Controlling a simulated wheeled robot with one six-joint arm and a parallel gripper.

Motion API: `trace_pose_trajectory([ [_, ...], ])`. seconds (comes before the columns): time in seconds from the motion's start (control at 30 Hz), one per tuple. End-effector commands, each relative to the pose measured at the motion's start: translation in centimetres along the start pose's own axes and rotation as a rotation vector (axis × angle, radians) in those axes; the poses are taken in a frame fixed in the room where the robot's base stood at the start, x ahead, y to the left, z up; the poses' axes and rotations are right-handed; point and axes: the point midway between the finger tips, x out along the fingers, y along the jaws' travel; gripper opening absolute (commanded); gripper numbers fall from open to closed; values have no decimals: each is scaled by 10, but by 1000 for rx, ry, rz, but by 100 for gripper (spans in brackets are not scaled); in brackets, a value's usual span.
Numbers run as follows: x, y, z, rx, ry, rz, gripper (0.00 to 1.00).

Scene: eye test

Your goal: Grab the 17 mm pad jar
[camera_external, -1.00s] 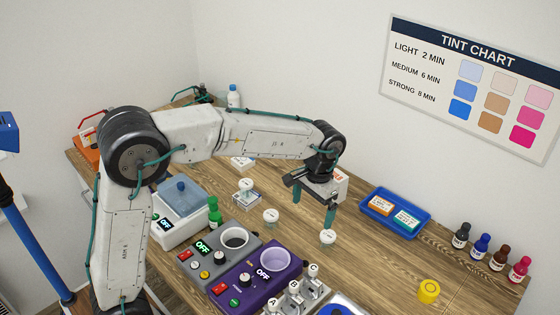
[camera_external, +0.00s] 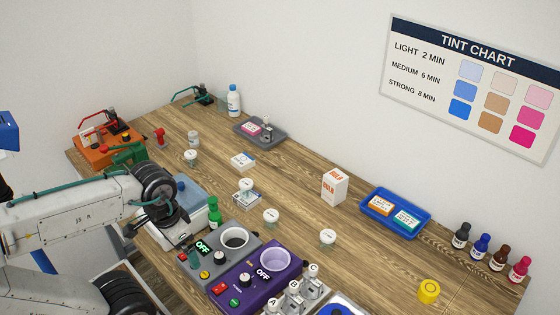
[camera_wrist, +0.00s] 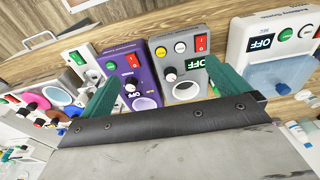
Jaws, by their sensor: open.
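Grey device (camera_external: 232,238) and purple device (camera_external: 272,262) stand at the bench front, beside a green bottle (camera_external: 214,214). A white box (camera_external: 335,187), blue tray (camera_external: 423,219), dark bottles and yellow ring (camera_external: 429,291) lie right. Bench between the box and jars is clear.

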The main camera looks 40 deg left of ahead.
Motion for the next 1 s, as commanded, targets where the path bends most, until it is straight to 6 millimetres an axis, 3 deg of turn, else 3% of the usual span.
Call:
trace_pose_trajectory([
  [0.13,-2,-2,0,-9,10,-1,100],
  [0.23,-2,-1,0,-8,10,-1,72],
  [0.27,-2,-1,0,-8,10,-1,68],
  [0.57,-1,-2,-1,-12,2,-1,68],
  [0.73,16,-4,-9,-31,-94,5,68],
  [0.87,35,13,-30,-107,-203,106,68],
  [1.0,55,43,-64,-285,-305,273,68],
])
